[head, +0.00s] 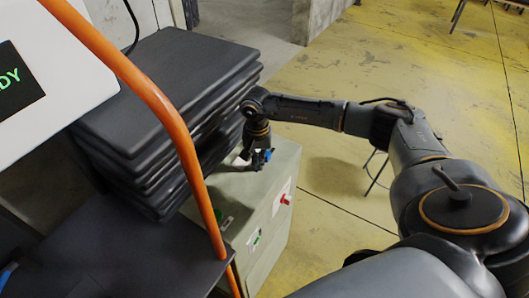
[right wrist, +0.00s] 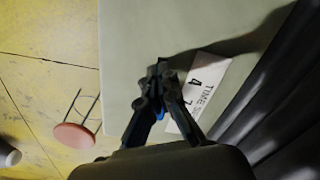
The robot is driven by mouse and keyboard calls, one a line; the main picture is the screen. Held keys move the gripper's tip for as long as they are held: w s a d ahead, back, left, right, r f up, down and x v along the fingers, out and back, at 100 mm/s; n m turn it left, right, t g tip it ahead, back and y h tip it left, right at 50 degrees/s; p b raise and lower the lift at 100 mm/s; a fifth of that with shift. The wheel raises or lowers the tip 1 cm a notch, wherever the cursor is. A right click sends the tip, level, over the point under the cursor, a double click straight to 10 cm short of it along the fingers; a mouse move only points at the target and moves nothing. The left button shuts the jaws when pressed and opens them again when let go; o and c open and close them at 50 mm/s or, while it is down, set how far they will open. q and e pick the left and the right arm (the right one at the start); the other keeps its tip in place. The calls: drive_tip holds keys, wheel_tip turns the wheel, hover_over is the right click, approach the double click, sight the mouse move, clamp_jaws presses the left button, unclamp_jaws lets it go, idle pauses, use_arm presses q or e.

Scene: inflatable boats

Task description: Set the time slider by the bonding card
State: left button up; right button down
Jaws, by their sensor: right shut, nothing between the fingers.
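My right gripper (right wrist: 162,70) is shut and empty, low over the top of a grey-green cabinet (head: 271,165). In the head view the right gripper (head: 259,157) is small, beside the stack of dark pads. In the right wrist view a white label (right wrist: 203,88) reading "TIME S…" with a "4" lies on the cabinet top (right wrist: 150,30), just right of the fingers, which partly cover it. A blue bit shows between the fingers; I cannot tell whether it is the slider. I cannot make out a bonding card. My left gripper is not in view.
The stack of dark pads (head: 170,80) stands left of the cabinet. An orange tube (head: 165,110) crosses in front. A white unit with a display (head: 18,78) is at far left. The cabinet's front has a red knob (head: 286,199). A red stool (right wrist: 73,137) stands on the yellow floor.

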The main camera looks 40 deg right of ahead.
drive_tip(key=shift+r, duration=0.15)
drive_tip(key=shift+d, duration=0.15)
drive_tip(key=shift+w+d+b, duration=0.25)
drive_tip(key=shift+d+b, duration=0.2)
drive_tip(key=shift+d, duration=0.15)
drive_tip(key=shift+w+d+b, duration=0.3)
drive_tip(key=shift+d+b, duration=0.15)
drive_tip(key=shift+d, duration=0.15)
drive_tip(key=shift+w+d+b, duration=0.25)
drive_tip(key=shift+d+b, duration=0.2)
drive_tip(key=shift+d, duration=0.15)
drive_tip(key=shift+s+a, duration=0.25)
drive_tip(key=shift+a, duration=0.35)
drive_tip(key=shift+r+p, duration=2.4)
drive_tip(key=shift+r, duration=1.65)
